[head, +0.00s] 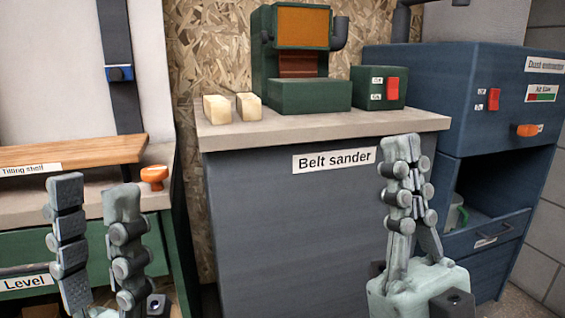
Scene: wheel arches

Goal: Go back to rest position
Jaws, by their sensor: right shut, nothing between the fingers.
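My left gripper (97,190) is at the lower left, in front of the green bench with the "Level" label. Its two fingers stand upright and apart, with nothing between them. My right gripper (409,150) is right of the middle, in front of the grey belt sander cabinet. Its fingers point up and meet at the tips, and it holds nothing. Neither gripper appears to touch anything.
A green belt sander (300,60) stands on the counter (350,122), with two pale blocks (217,109) beside it. A blue dust extractor (470,75) is at the right. An orange knob (153,175) and a wooden shelf (75,152) are at the left.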

